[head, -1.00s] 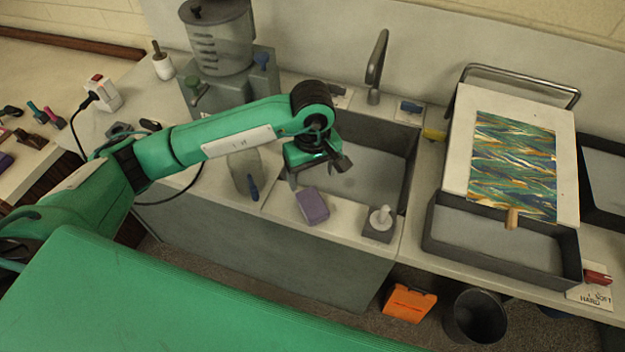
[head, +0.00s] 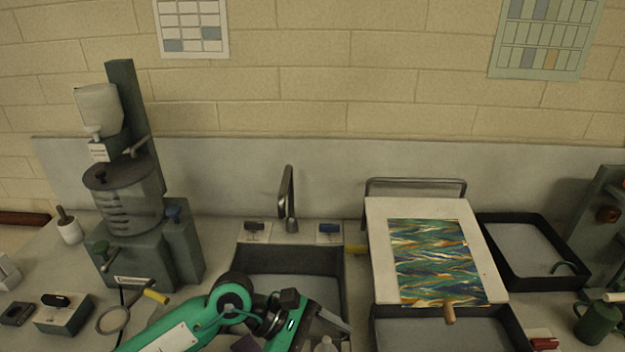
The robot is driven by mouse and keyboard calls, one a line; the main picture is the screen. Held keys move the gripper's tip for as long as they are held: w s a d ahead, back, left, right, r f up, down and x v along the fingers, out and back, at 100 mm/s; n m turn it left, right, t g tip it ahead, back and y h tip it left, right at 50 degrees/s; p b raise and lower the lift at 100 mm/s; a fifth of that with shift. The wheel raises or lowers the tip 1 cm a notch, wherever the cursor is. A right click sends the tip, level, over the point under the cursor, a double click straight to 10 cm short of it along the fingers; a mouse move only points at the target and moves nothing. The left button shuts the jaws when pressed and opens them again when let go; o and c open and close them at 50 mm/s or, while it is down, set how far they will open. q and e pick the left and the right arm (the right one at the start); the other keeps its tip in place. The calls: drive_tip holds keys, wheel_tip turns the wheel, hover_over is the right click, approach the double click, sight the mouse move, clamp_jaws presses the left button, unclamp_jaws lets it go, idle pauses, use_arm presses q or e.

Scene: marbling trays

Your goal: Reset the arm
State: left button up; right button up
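My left arm comes in from the lower left in the head view, and its gripper (head: 325,322) hangs over the front of the sink (head: 290,262). I cannot tell whether its fingers are apart or closed. A purple block (head: 245,343) shows partly at the bottom edge, mostly hidden by the arm. A pale knob (head: 325,344) shows just below the gripper; I cannot tell whether they touch. My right gripper is not in view.
A marbled sheet (head: 435,262) lies on a white board (head: 385,210) leaning over a dark tray (head: 390,335). Another tray (head: 510,225) is at right. A faucet (head: 287,200) stands behind the sink. A mixing machine (head: 125,200) and a magnifier (head: 112,320) are at left.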

use_arm(q)
wheel_tip(320, 180, up, 14)
drive_tip(key=w+n+t+h, duration=0.2)
drive_tip(key=n+t+h, duration=0.75)
drive_tip(key=n, duration=0.55)
drive_tip(key=w+a+n+t+y, duration=0.6)
drive_tip(key=a+n+t+y, duration=0.45)
drive_tip(key=n, duration=0.75)
drive_tip(key=a+f+n+y, duration=1)
drive_tip(key=f+n, duration=0.3)
drive_tip(key=n, duration=0.3)
drive_tip(key=s+a+f+n+g, duration=0.35)
drive_tip(key=s+f+g, duration=0.35)
drive_tip(key=s+f, duration=0.3)
drive_tip(key=s+a+f+n+g, duration=0.2)
drive_tip(key=s+f+n+g, duration=0.4)
drive_tip(key=s, duration=0.6)
wheel_tip(320, 180, down, 33)
drive_tip(key=g, duration=0.2)
drive_tip(key=s+a+f+m+g, duration=0.1)
drive_tip(key=s+a+f, duration=0.2)
drive_tip(key=s+f, duration=1.6)
drive_tip(key=shift+s+g+y, duration=0.3)
drive_tip(key=shift+s, duration=0.05)
